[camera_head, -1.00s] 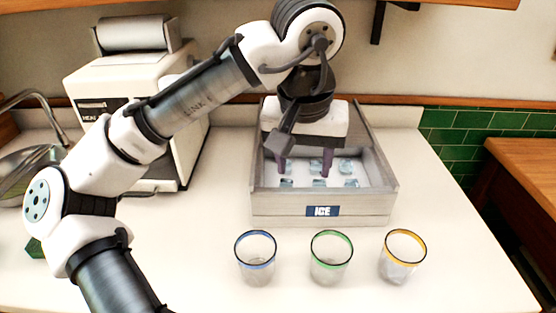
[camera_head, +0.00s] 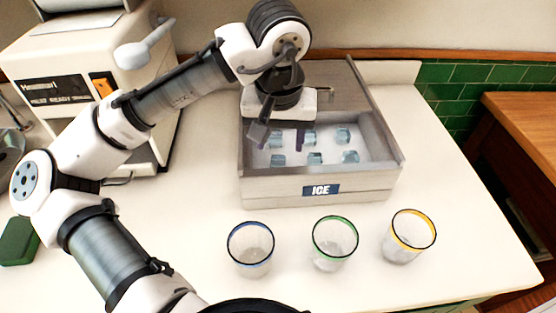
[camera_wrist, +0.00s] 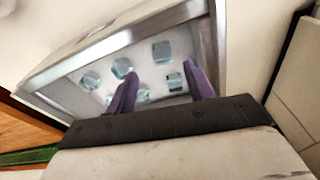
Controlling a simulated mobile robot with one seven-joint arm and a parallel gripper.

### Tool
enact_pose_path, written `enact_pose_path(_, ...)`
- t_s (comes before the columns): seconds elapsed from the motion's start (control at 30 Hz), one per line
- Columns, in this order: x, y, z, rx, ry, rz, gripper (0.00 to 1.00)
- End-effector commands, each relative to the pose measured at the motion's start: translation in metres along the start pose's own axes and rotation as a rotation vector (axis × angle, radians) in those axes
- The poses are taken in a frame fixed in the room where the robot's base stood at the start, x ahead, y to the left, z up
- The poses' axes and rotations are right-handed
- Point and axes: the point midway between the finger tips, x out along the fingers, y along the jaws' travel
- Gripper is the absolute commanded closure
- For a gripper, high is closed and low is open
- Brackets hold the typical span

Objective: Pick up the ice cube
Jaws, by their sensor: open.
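Several pale blue ice cubes lie apart in two rows on the floor of a grey box marked ICE (camera_head: 270,190). One ice cube (camera_head: 343,136) is at the back right and another ice cube (camera_head: 350,157) at the front right. My gripper (camera_head: 281,138) is over the left part of the box, pointing down with its dark purple fingers apart and nothing held. In the wrist view my gripper (camera_wrist: 163,85) is open, with an ice cube (camera_wrist: 175,81) showing between the fingers, near the right one. Its height above the cubes is hard to tell.
Three clear glasses stand in front of the box: blue-rimmed (camera_head: 251,248), green-rimmed (camera_head: 334,243) and yellow-rimmed (camera_head: 409,236). A white machine (camera_head: 75,75) stands left of the box. A green block (camera_head: 19,241) lies at the left. The counter right of the box is clear.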

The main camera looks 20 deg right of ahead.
Motion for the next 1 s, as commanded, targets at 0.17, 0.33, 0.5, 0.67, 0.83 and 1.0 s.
enact_pose_path(0.17,0.012,-0.002,0.0,0.0,-0.002,0.0,0.47)
enact_pose_path(0.33,0.038,-0.004,0.001,0.0,-0.002,0.0,0.47)
enact_pose_path(0.5,0.054,-0.004,0.0,0.001,0.001,0.0,0.47)
enact_pose_path(0.67,0.056,-0.003,0.0,0.002,0.001,0.001,0.47)
enact_pose_path(0.83,0.055,-0.003,0.0,0.001,0.001,0.001,0.6)
enact_pose_path(1.0,0.055,-0.003,0.0,0.001,0.001,0.001,0.83)
